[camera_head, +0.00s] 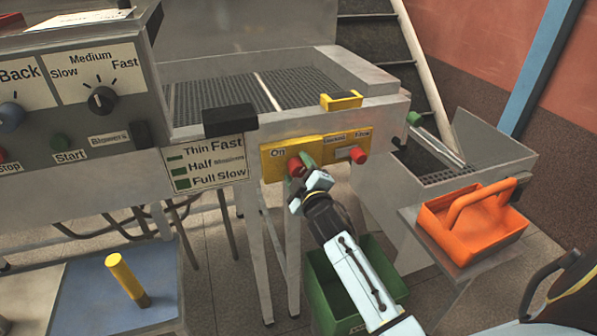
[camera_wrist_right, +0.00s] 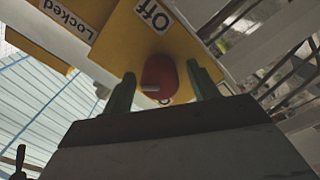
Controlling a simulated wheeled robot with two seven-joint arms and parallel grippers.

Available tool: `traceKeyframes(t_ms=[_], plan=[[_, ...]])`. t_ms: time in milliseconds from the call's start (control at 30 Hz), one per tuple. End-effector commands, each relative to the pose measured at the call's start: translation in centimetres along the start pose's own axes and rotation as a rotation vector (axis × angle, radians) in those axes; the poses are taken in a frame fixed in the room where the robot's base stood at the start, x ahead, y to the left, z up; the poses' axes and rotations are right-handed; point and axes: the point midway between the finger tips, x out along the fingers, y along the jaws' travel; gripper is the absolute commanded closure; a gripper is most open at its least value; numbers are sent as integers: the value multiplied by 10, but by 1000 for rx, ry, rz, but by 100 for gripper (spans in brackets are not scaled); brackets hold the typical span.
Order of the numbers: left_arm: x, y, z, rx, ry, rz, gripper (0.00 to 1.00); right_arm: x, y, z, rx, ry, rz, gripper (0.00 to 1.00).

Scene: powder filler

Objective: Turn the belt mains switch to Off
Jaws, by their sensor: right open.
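The belt mains switch is a red knob (camera_head: 295,168) on a yellow plate (camera_head: 273,166) on the machine's front, with an "On" label at its upper left. In the right wrist view the red knob (camera_wrist_right: 158,76) has an "Off" label (camera_wrist_right: 153,15) near it and a small pale pin or mark on its face. My right gripper (camera_head: 302,166) is open at the knob. In the wrist view its green fingers (camera_wrist_right: 161,84) stand on either side of the knob, with visible gaps. The head view does not show the knob's pointing direction clearly. My left gripper is not in view.
A second red knob (camera_head: 357,155) sits just right, on a neighbouring yellow plate; a "Locked" label (camera_wrist_right: 68,15) shows in the wrist view. A green bin (camera_head: 322,283) stands below, an orange carrier (camera_head: 463,247) to the right. A control box (camera_head: 75,95) is at left.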

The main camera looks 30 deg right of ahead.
Motion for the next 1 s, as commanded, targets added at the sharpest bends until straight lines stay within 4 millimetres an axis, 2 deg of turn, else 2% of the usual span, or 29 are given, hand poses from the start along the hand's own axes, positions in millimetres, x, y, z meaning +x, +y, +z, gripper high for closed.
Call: traceKeyframes(t_ms=[167, 200, 500, 533, 767, 1000], plan=[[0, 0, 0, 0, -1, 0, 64, 0, 0, 0, 0, 0, 0, 41], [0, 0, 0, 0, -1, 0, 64, 0, 0, 0, 0, 0, 0, 43], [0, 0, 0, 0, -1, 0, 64, 0, 0, 0, 0, 0, 0, 83], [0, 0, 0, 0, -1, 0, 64, 0, 0, 0, 0, 0, 0, 85], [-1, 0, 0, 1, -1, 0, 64, 0, 0, 0, -21, 0, 0, 85], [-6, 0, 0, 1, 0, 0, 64, 0, 0, -1, -134, 0, -1, 85]])
